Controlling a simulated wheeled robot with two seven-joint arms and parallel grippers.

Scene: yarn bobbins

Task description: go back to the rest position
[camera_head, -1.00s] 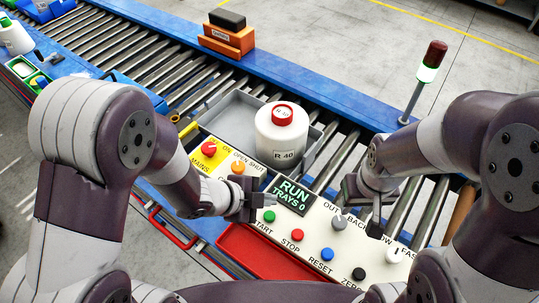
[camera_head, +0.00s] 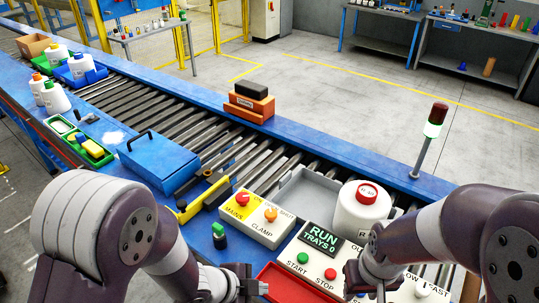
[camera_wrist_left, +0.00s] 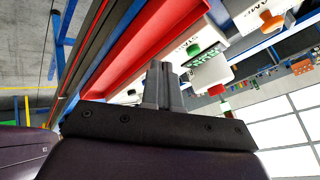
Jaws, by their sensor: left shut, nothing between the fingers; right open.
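My left gripper (camera_head: 252,287) is shut and empty, low in the head view just left of the red tray (camera_head: 285,288). In the left wrist view its fingers (camera_wrist_left: 161,85) are together with nothing between them, in front of the red tray (camera_wrist_left: 120,55). My right gripper (camera_head: 368,288) is open, low in front of the control panel, partly hidden by its own arm. The panel (camera_head: 311,262) has a RUN TRAYS 0 display (camera_head: 323,240), a green START button and a red STOP button. The white R 40 bobbin (camera_head: 360,212) with a red top stands upright in a grey tray (camera_head: 306,194).
The roller conveyor (camera_head: 205,130) with blue rails runs across. A signal lamp (camera_head: 433,122) rises at right. Several bobbins stand at far left.

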